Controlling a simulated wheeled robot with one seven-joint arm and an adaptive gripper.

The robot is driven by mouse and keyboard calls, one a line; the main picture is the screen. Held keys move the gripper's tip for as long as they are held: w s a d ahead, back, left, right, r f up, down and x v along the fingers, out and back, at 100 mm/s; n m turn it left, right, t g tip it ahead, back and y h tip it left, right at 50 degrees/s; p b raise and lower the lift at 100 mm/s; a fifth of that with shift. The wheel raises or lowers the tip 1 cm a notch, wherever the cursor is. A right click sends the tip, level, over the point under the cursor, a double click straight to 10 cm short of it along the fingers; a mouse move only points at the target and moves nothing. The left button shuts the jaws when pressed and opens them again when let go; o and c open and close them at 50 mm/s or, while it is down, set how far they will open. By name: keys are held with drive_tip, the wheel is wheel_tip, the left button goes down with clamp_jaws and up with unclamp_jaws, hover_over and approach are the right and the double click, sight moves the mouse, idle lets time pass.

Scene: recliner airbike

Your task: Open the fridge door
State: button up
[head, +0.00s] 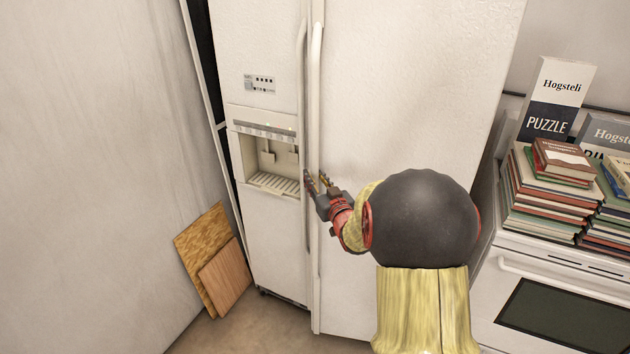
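The white side-by-side fridge (420,90) stands upright in the head view, with both doors closed. Its two long vertical handles run side by side down the middle: the left handle (302,90) on the narrow dispenser door, the right handle (315,90) on the wide right door (400,120). My gripper (317,181) is at the handles, level with the dispenser. Its fingertips appear apart, one on each side of the right handle. I cannot tell whether they press on it. My arm hides the lower part of the right door.
A water dispenser (270,160) is set in the left door. Two wooden boards (215,262) lean by the wall at lower left. At right, a white oven (560,295) carries stacked books (550,195) and a puzzle box (555,100). Little floor shows.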

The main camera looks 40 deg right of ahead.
clamp_jaws()
idle(0.7)
